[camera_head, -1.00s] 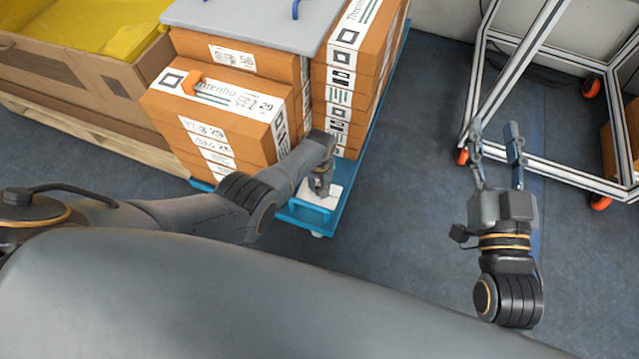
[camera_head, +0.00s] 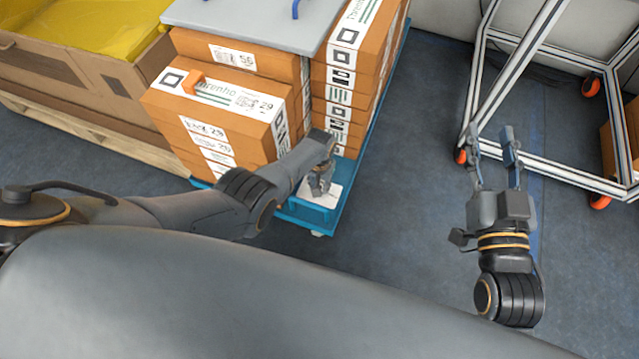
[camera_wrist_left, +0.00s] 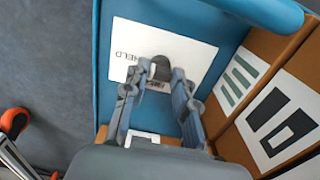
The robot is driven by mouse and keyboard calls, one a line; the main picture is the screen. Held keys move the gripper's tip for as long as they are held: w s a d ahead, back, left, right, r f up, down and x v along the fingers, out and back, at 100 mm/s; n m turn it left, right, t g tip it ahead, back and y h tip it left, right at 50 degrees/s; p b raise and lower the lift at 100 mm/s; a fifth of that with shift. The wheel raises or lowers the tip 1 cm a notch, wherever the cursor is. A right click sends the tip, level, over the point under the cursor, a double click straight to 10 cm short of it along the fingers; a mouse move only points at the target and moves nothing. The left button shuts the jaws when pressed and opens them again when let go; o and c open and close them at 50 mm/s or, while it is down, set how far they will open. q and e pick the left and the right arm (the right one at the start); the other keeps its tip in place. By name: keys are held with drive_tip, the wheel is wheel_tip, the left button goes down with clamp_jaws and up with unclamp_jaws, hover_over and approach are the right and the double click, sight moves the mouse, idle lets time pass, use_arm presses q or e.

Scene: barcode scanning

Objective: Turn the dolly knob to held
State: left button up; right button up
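The dark dolly knob (camera_wrist_left: 160,68) sits on a white plate (camera_wrist_left: 195,52) at the end of the blue dolly (camera_head: 300,217). In the left wrist view the word HELD reads along the plate's left part; other print is partly covered by the fingers. My left gripper (camera_wrist_left: 161,72) reaches down over the plate with its fingertips on either side of the knob, close against it. In the head view my left gripper (camera_head: 320,183) hides the knob. My right gripper (camera_head: 493,142) is open and empty over the floor at the right.
Orange-brown boxes (camera_head: 225,105) are stacked on the dolly under a grey lid (camera_head: 250,22), right behind my left gripper. A carton with yellow lining (camera_head: 85,70) stands on a pallet at left. A metal frame on orange casters (camera_head: 560,165) stands at right.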

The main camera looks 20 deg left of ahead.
use_arm(q)
drive_tip(key=shift+o, duration=1.4)
wheel_tip(320, 180, up, 12)
